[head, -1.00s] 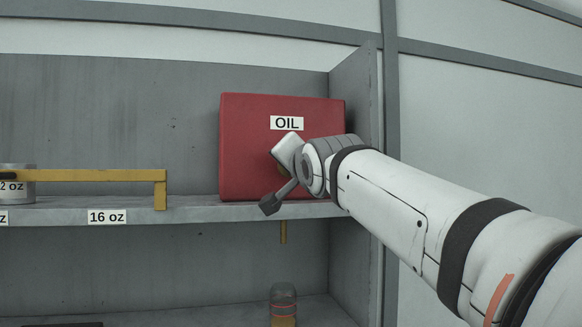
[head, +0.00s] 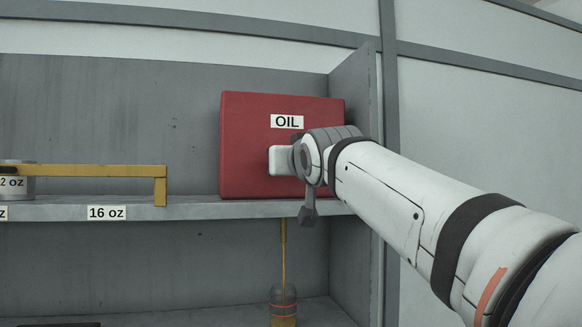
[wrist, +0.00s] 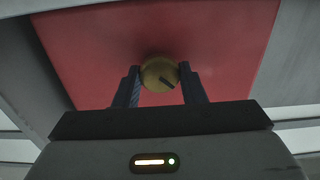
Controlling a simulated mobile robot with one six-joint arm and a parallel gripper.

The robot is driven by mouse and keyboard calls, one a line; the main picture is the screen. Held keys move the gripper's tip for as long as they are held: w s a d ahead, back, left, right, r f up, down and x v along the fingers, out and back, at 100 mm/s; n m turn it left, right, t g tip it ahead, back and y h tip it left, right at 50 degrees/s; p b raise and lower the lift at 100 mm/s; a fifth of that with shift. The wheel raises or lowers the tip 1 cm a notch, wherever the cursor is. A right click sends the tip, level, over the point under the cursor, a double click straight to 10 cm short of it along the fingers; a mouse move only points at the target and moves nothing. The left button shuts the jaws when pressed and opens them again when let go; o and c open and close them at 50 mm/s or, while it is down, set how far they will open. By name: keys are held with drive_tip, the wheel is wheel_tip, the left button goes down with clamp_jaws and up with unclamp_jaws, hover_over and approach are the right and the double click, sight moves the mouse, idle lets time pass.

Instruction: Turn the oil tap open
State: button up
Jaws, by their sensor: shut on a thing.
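The red oil box (head: 245,150) with an OIL label stands on the upper shelf at the right. In the wrist view the round brass tap knob (wrist: 158,72), with a dark slanted mark, is on the red box face (wrist: 100,45). My gripper (wrist: 158,80) has its two dark fingers on either side of the knob, shut on it. In the head view my gripper (head: 282,160) hides the knob. A thin stream of oil (head: 283,255) runs down from the spout (head: 283,229) under the shelf into a clear bottle (head: 283,295) below.
The shelf edge (head: 180,211) carries a 16 oz label (head: 107,213). A yellow bar (head: 100,171) and a grey can (head: 15,168) are at the left. The cabinet's right side wall (head: 352,110) is close beside the box.

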drive_tip(key=n, duration=0.3)
drive_tip(key=shift+a+f+n, duration=0.1)
drive_tip(key=shift+n, duration=2.1)
drive_tip(key=o, duration=1)
drive_tip(key=shift+s, duration=0.1)
drive_tip(key=b+v, duration=0.2)
drive_tip(key=v, duration=0.5)
drive_tip(key=shift+s+b, duration=0.3)
drive_tip(key=shift+s, duration=0.05)
